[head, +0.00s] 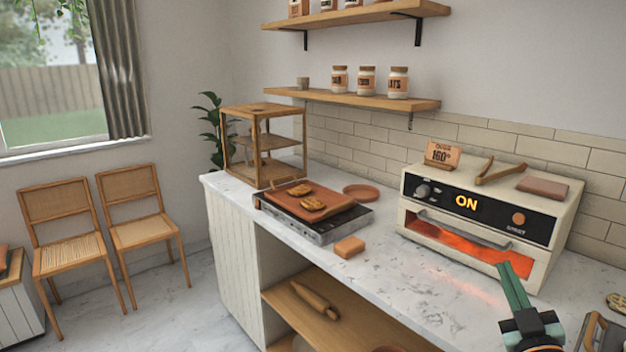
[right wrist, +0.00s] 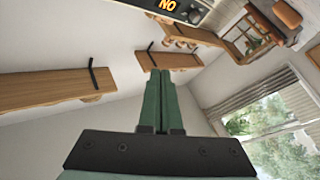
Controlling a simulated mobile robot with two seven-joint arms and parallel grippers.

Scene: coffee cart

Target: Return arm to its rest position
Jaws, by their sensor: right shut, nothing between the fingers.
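My right gripper (head: 512,287) is at the lower right of the head view, in front of the oven's right side and over the counter (head: 400,300). Its green fingers point up. In the right wrist view its fingers (right wrist: 161,80) lie together with nothing between them. The cream oven (head: 560,225) stands on the counter, its display reads ON and its inside glows orange. I cannot tell from the head view how far the fingers are from the oven front. My left gripper is not in view.
A griddle (head: 325,228) with a board and baked pieces stands at the counter's middle. A sponge-like block (head: 349,247) lies before it. Tongs (head: 498,172) and a brown block (head: 543,187) lie on the oven. Shelves (head: 360,99) hang above. A wooden rack (head: 263,140) stands far left.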

